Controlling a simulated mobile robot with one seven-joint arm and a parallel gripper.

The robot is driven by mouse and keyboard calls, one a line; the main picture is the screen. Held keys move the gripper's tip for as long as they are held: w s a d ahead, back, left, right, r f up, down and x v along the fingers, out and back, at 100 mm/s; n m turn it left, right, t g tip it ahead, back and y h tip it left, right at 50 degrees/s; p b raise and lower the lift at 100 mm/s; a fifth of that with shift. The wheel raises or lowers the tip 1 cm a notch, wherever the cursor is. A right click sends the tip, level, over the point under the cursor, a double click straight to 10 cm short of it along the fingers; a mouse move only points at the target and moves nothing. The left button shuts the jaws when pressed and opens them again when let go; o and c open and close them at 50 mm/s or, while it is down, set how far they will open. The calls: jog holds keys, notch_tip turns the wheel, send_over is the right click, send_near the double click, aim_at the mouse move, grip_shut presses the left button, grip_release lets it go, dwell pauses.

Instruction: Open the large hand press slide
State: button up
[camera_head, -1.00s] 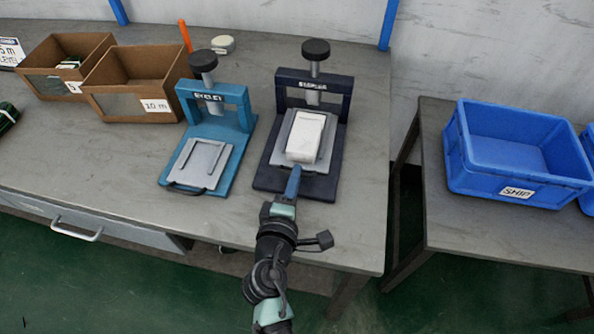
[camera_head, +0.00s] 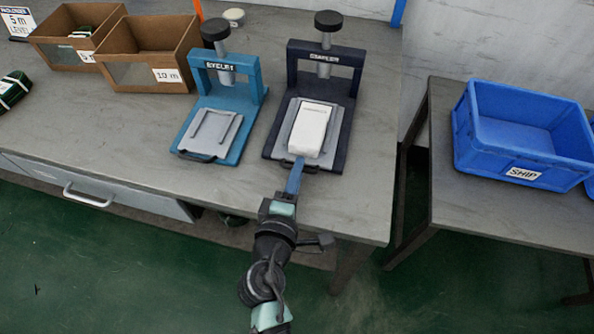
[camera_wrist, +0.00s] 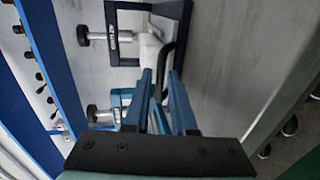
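The large hand press (camera_head: 291,68) is the dark navy one at the right of the workbench. Its grey slide (camera_head: 283,140) carries a white block (camera_head: 311,130) and sits well forward of the press frame, at the front of the base. The slide's black handle (camera_wrist: 181,38) shows as a curved bar at my fingertips in the wrist view. My gripper (camera_head: 299,163), with blue fingers, reaches it from the front. It also shows in the wrist view (camera_wrist: 160,73), its fingers a small gap apart with the handle between them. The exact contact is partly hidden.
A smaller light-blue press (camera_head: 240,93) stands close on the left, its slide forward and empty. Brown bins (camera_head: 150,75) are at the back left. A blue crate (camera_head: 530,165) stands on a separate table (camera_head: 480,215) at the right. The bench front is mostly clear.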

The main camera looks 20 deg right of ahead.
jog(key=v, duration=1.3)
jog(key=shift+r, duration=0.1)
jog(key=w+a+r+m+t+y, duration=0.1)
jog(key=w+r+m+t, duration=0.4)
jog(key=r, duration=0.8)
jog(key=w+a+r+m+t+y, duration=0.1)
jog(key=w+r+m+y, duration=0.15)
jog(key=w+r, duration=0.8)
jog(key=s+a+r+m+t+y+p, duration=0.1)
jog(key=s+r+p, duration=0.3)
jog(key=r, duration=1.1)
jog(key=s+a+r+m+t+y+p, duration=0.1)
jog(key=r+p, duration=0.5)
jog(key=r, duration=1)
jog(key=s+a+r+m+t+y+p, duration=0.1)
jog(key=s+r+t+y+p, duration=0.2)
jog(key=r, duration=1.2)
jog(key=s+t+p, duration=0.2)
jog(key=s+t, duration=0.1)
jog(key=shift+s+a+r+p, duration=0.2)
jog(key=shift+s+r+p, duration=0.05)
jog(key=shift+s+p, duration=0.1)
